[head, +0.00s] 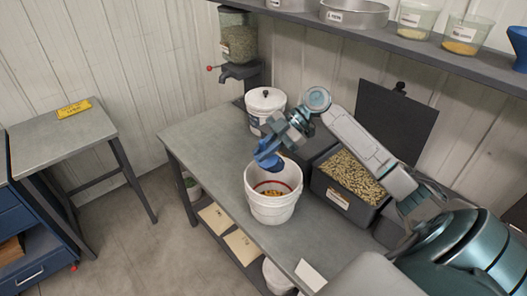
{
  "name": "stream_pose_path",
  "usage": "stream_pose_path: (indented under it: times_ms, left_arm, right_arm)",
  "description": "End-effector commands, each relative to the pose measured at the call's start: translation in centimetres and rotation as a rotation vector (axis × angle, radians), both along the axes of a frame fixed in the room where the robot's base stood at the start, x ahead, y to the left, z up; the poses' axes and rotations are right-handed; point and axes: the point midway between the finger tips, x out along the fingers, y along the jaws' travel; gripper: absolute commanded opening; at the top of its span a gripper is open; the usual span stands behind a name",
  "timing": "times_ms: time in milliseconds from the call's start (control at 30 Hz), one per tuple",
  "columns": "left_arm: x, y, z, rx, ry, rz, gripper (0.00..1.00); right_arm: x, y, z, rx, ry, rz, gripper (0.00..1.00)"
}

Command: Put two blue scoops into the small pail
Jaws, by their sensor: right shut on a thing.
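The small white pail (272,207) stands open near the table's front edge. A red line runs around its inside, and some yellow-brown seed lies at the bottom. My right gripper (279,141) is shut on the blue scoop (266,157) and holds it above the pail's far rim. The scoop looks tilted; its contents cannot be made out. My left gripper is out of view.
A black bin (348,192) of pale seed sits right of the pail. A lidded white bucket (265,103) and a seed dispenser (238,45) stand behind. A shelf (420,50) with containers runs above. The table's left part (200,137) is clear.

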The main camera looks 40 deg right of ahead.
Motion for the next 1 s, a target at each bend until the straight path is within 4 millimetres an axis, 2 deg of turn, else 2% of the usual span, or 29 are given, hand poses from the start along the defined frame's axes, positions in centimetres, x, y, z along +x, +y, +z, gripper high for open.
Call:
stream_pose_path:
  times_ms: [367,700,867,1000]
  left_arm:
    - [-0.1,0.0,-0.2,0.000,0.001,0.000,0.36]
    - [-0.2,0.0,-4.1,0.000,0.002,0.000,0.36]
    - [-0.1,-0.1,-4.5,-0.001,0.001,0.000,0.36]
    - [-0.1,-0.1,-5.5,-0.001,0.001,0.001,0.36]
  right_arm:
    - [0.0,0.0,-0.1,-0.001,-0.001,0.000,0.00]
    - [-0.4,0.9,-0.5,-0.024,-0.013,0.004,0.00]
    - [-1.0,1.9,-0.5,-0.093,-0.047,0.005,0.00]
    - [-1.7,3.3,-1.3,-0.214,-0.114,0.005,0.00]
